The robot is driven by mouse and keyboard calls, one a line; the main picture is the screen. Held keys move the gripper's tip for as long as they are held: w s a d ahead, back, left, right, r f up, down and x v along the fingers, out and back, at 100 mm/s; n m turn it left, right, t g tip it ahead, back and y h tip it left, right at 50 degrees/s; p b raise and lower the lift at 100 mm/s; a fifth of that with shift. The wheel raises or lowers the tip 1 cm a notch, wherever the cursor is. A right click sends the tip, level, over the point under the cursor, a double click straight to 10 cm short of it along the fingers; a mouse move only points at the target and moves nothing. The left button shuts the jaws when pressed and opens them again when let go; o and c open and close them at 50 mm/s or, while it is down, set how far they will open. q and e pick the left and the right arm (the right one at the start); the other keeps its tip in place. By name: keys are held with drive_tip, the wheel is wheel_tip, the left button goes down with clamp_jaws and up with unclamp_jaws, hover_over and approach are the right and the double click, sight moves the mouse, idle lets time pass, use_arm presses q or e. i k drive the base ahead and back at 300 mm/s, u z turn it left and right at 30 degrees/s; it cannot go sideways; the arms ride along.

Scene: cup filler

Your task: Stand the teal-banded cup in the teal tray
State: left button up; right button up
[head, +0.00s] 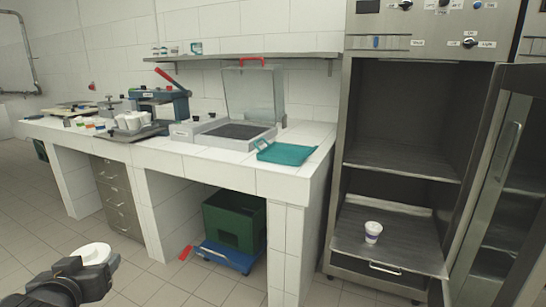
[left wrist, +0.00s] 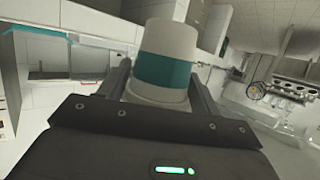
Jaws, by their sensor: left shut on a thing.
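The teal-banded cup (left wrist: 166,68) is between the fingers of my left gripper (left wrist: 160,84), which is shut on it. The white cup with its wide teal band fills the middle of the left wrist view. In the head view my left gripper (head: 94,265) is at the lower left, in front of the counter and apart from it, with the white top of the cup (head: 91,251) showing and its band hidden. The teal tray (head: 287,153) lies at the right front of the tiled counter and looks empty. My right gripper is not in view.
A purple-banded cup (head: 373,232) stands on the lower shelf of the open steel cabinet (head: 400,180). A grey box with a raised clear lid (head: 254,97) stands behind the tray. White cups (head: 132,121) and a red-handled machine (head: 160,103) are farther left. A green crate (head: 234,221) sits below.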

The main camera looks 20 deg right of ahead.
sight(282, 157)
drive_tip(key=z, duration=1.35)
drive_tip(key=i, duration=0.55)
